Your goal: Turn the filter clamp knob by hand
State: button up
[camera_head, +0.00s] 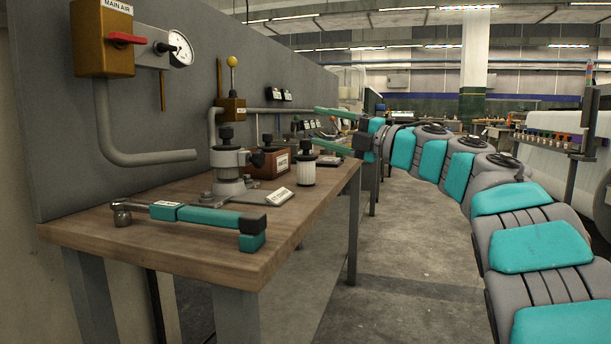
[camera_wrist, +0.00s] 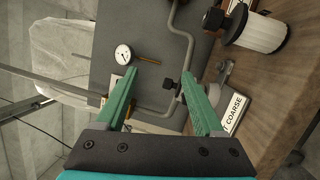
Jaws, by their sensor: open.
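A grey metal clamp fixture (camera_head: 231,175) stands upright on the wooden bench. I cannot tell which is the filter clamp knob. My gripper (camera_head: 316,125) is open and empty, beyond and to the right of the fixture, above the far part of the bench. In the wrist view, the teal fingers (camera_wrist: 158,72) are wide apart. Nothing touches the fingers.
A teal-handled wrench (camera_head: 190,213) lies along the bench's front. A white filter cartridge (camera_head: 306,168) with a black top stands beside a brown box (camera_head: 268,162). A grey pipe (camera_head: 104,120), red-handled valve (camera_head: 126,39) and gauge (camera_head: 180,49) are on the back panel. Floor (camera_head: 400,260) right of the bench is clear.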

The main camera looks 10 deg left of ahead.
aim_at(260, 159)
jog(key=s+a+f+n+g, duration=0.1)
jog(key=f+g, duration=0.1)
jog(key=s+a+f+n+g, duration=0.1)
jog(key=s+f, duration=0.1)
jog(key=s+a+f+n+g, duration=0.1)
jog(key=f+n+g, duration=0.1)
jog(key=shift+s+a+f+g+h+b, duration=0.15)
jog(key=shift+a+f+g+h+b, duration=0.15)
jog(key=shift+f+h, duration=0.1)
jog(key=shift+w+a+r+p, duration=0.1)
jog(key=shift+w+a+p, duration=0.1)
jog(key=shift+a, duration=1.7)
jog(key=shift+w+a+r+p, duration=0.1)
jog(key=shift+w+a+p, duration=0.05)
jog(key=shift+a, duration=1.75)
jog(key=shift+a, duration=0.1)
jog(key=c, duration=1)
